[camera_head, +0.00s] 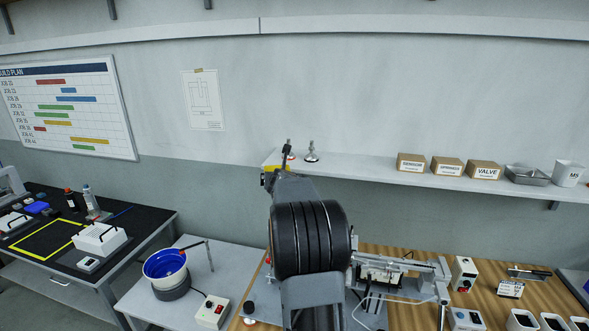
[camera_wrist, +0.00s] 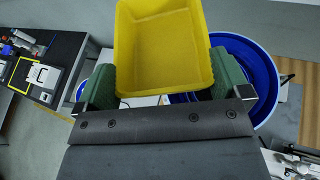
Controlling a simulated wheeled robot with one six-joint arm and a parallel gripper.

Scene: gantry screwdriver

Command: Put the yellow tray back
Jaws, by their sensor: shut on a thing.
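The yellow tray (camera_wrist: 165,45) fills the upper middle of the wrist view; its inside is empty. My gripper (camera_wrist: 164,80) has its green fingers on both sides of the tray and is shut on it. In the head view only a small yellow part of the tray (camera_head: 272,166) shows beside the end of my arm, in front of the wall shelf's left end; my arm hides the rest. On the black bench at the left, a yellow outline (camera_head: 22,246) marks an empty rectangle. Part of that outline (camera_wrist: 12,75) shows at the wrist view's left edge.
A blue-lined bowl (camera_head: 165,264) stands on a grey table; it shows behind the tray in the wrist view (camera_wrist: 262,75). A white case (camera_head: 100,238) sits right of the outline. The shelf (camera_head: 370,176) holds boxes (camera_head: 411,162), a metal pan (camera_head: 527,175) and small fittings (camera_head: 311,154).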

